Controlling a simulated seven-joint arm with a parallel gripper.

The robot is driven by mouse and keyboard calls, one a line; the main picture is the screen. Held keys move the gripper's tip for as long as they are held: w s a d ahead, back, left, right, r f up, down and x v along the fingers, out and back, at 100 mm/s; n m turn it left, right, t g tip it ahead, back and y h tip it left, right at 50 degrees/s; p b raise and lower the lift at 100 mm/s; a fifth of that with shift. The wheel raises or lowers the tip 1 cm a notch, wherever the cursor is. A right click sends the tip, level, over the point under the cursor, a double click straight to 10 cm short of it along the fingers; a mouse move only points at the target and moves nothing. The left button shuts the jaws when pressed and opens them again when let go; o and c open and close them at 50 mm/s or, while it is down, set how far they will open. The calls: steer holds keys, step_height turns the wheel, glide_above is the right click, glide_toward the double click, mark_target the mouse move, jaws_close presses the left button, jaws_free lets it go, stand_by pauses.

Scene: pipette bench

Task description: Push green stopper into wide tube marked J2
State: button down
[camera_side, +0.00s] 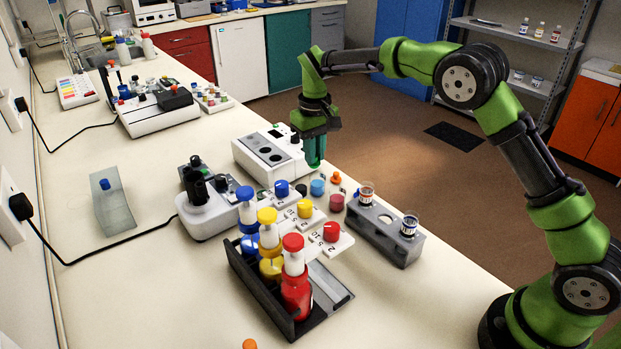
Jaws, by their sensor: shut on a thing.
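My gripper (316,156) points down above the bench, just right of a white instrument with dark round wells. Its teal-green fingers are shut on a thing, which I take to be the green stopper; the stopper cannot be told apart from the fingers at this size. No other green stopper shows on the bench. A grey rack (401,250) stands to the lower right of my gripper.
The white instrument (262,150) is close beside my gripper. Blue, yellow and red caps or knobs (304,208) lie between it and the rack. A dark holder (262,289) with blue, yellow and red bottles stands in front. The bench right of the bottles is clear.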

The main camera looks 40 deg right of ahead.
steer(key=s+a+r+n, duration=0.1)
steer(key=a+r+n, duration=0.1)
steer(key=a, duration=1.2)
steer(key=shift+a+n, duration=0.35)
steer(key=shift+n, duration=0.55)
steer(key=shift+f, duration=0.6)
stand_by(0.5)
steer(key=c, duration=1)
jaws_free()
steer(key=shift+r, duration=0.1)
step_height(320, 180, up, 12)
steer(key=shift+f, duration=0.15)
